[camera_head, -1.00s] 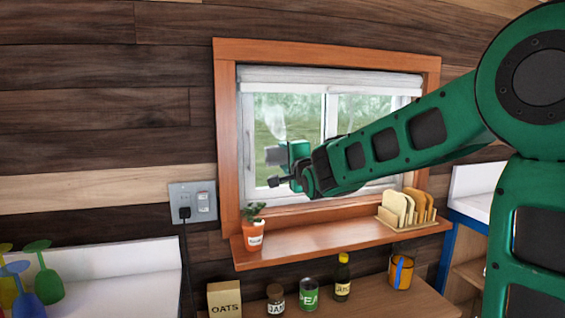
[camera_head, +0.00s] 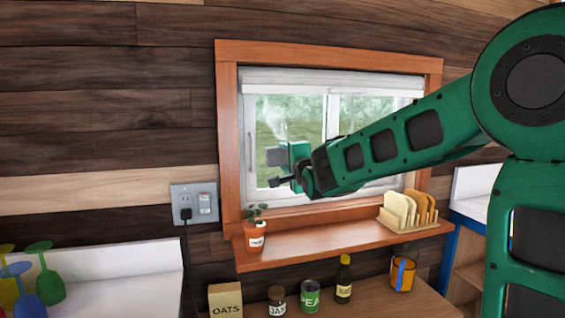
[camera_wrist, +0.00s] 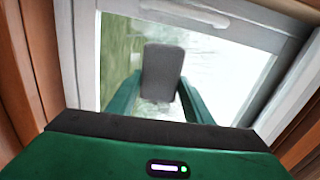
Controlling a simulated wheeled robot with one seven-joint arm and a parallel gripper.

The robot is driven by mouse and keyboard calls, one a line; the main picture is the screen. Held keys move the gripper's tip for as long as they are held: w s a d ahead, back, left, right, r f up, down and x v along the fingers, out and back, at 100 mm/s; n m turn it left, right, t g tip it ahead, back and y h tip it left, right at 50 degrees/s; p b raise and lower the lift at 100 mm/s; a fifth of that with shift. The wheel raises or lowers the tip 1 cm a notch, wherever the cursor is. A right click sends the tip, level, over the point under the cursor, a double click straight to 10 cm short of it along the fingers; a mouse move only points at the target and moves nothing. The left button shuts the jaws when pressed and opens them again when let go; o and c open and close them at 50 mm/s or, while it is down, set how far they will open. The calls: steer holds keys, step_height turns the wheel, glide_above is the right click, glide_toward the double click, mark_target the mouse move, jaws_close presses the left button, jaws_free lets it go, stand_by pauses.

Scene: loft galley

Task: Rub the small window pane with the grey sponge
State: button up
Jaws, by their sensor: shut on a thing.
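The grey sponge (camera_wrist: 161,70) is held between the two green fingers of my gripper (camera_wrist: 158,92) in the wrist view. In the head view, the sponge (camera_head: 273,156) shows as a small grey block at the left of my gripper (camera_head: 284,158). The small window pane (camera_head: 290,112) is the left pane of the window, with a whitish smear on it. The pane (camera_wrist: 225,75) lies behind the sponge in the wrist view, with pale, cloudy patches. I cannot tell whether the sponge touches the glass. My arm hides part of the window's right side.
The orange-brown window frame (camera_head: 228,135) surrounds the panes, with a rolled blind (camera_head: 330,82) at the top. On the sill shelf (camera_head: 320,242) stand a potted plant (camera_head: 256,238) and a rack of bread slices (camera_head: 408,212). Jars and an oats box (camera_head: 226,300) stand below.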

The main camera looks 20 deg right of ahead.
steer(key=shift+w, duration=0.5)
steer(key=d, duration=1)
steer(key=shift+d, duration=0.35)
stand_by(0.7)
steer(key=shift+a, duration=0.1)
steer(key=shift+w+a+r, duration=0.1)
steer(key=shift+a, duration=5.25)
steer(key=d+r, duration=0.2)
steer(key=d, duration=0.9)
steer(key=shift+r, duration=0.15)
